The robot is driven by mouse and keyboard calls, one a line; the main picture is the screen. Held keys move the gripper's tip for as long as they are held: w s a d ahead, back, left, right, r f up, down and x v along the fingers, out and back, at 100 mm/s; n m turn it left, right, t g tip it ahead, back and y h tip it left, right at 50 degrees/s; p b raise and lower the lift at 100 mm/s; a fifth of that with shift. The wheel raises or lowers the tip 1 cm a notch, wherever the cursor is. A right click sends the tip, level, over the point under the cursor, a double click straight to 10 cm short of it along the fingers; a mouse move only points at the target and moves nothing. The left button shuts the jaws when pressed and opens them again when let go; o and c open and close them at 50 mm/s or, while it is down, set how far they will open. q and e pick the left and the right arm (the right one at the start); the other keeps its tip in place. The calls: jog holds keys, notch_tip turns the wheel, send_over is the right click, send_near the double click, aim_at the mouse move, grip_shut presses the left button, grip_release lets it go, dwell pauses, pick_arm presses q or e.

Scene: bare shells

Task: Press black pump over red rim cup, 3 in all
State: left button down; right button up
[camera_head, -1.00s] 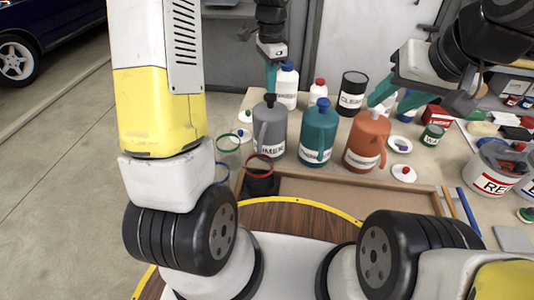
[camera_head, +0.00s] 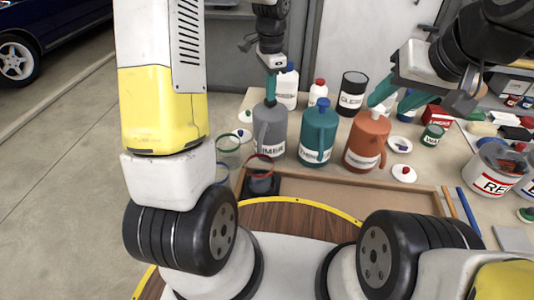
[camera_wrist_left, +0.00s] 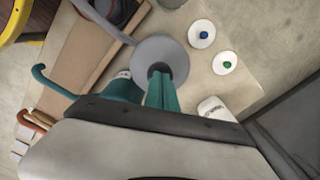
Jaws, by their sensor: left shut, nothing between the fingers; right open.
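The grey jug (camera_head: 269,132) with the black pump stands at the left of the row of jugs. My left gripper (camera_head: 271,99) is shut and empty, its tips down on the pump top, which it mostly hides. In the left wrist view the shut fingers (camera_wrist_left: 160,95) reach the dark pump (camera_wrist_left: 158,69) on the round grey jug top (camera_wrist_left: 172,50). The red rim cup (camera_head: 260,171) stands just in front of the grey jug; its inside looks greyish. My right gripper (camera_head: 403,96) is open near the white pump (camera_head: 377,114) of the orange jug (camera_head: 366,143).
A teal jug (camera_head: 318,135) with a blue pump stands between the grey and orange jugs. A shallow wooden tray (camera_head: 340,190) lies in front.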

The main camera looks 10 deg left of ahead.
pick_arm(q)
jog(key=shift+r, duration=1.55)
jog(key=shift+f, duration=1.6)
jog(key=shift+r, duration=1.6)
jog(key=shift+f, duration=0.15)
